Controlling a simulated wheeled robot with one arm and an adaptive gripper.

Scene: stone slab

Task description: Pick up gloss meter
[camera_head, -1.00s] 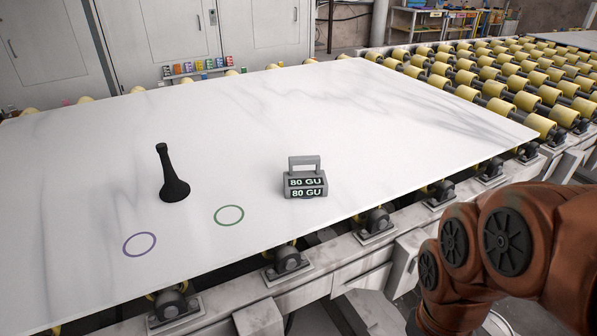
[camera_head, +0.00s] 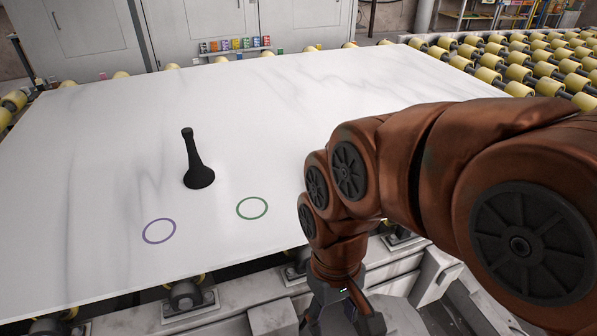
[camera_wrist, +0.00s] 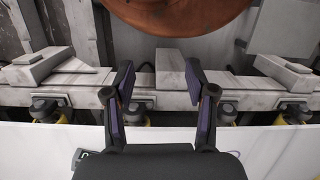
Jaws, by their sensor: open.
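My gripper (camera_wrist: 160,82) is open and empty in the wrist view, its two dark fingers apart in front of the slab's edge and roller frame. In the head view my gripper (camera_head: 343,312) points down at the near side of the slab. The gloss meter is hidden behind my arm in the head view. A small dark edge with a pale mark, probably the gloss meter (camera_wrist: 79,157), peeks out at the lower left of the wrist view, mostly covered by the gripper body. The fingers do not touch it.
The white stone slab (camera_head: 90,150) lies on rollers. A black flared-base tool (camera_head: 198,172) stands on it, left of my arm. A purple ring (camera_head: 159,231) and a green ring (camera_head: 252,208) are marked nearby. The slab's left and far areas are clear.

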